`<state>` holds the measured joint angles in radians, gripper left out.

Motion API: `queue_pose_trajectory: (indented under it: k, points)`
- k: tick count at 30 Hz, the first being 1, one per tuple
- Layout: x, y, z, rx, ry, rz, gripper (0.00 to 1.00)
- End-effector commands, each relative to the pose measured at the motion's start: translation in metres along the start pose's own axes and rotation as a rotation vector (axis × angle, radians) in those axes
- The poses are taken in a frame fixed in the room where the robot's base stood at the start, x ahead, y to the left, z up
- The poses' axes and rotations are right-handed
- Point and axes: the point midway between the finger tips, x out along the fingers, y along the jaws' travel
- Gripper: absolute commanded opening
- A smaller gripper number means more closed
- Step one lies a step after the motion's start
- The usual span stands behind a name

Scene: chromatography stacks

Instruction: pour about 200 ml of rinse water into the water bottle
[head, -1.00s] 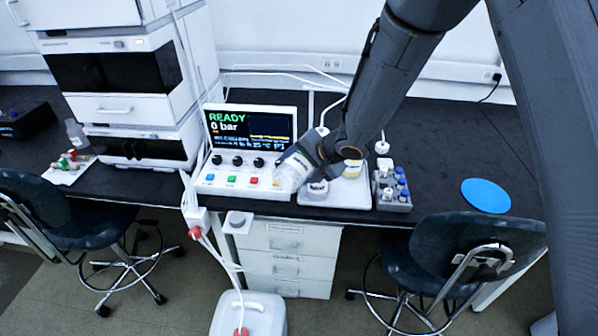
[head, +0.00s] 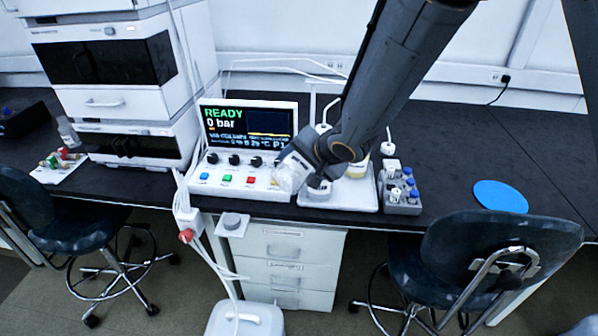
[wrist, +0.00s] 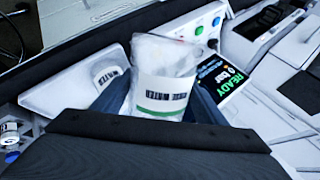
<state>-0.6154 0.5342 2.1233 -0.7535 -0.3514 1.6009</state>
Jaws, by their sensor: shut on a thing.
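My gripper (head: 308,160) is shut on a clear container, the rinse container (head: 288,176). In the wrist view the rinse container (wrist: 163,80) sits between the dark fingers (wrist: 160,105), with a white label and a green stripe; the print is too blurred to read surely. In the head view it leans to the left, beside the front controls of the display unit. The water bottle (wrist: 110,80), white with a "WATER" label, stands just beyond the fingers on a white tray. In the head view my gripper largely hides it. I cannot see any liquid flowing.
The white tray (head: 345,200) lies at the bench's front edge. A grey rack (head: 402,203) with blue-capped vials stands right of it. The display unit (head: 247,125) reads READY, 0 bar. A blue disc (head: 500,196) lies on clear bench. Chairs (head: 490,255) stand in front.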

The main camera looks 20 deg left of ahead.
Motion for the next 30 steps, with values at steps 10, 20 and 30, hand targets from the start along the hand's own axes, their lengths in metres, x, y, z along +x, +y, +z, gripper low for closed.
queue_pose_trajectory:
  k: [10, 20, 30]
  points:
    - [0.0041, 0.0012, -0.0013, -0.039, 0.044, -0.003, 0.19]
    - [0.0052, 0.0036, -0.0002, -0.07, 0.079, -0.002, 0.19]
    - [0.007, 0.0031, -0.0036, -0.096, 0.114, -0.001, 0.19]
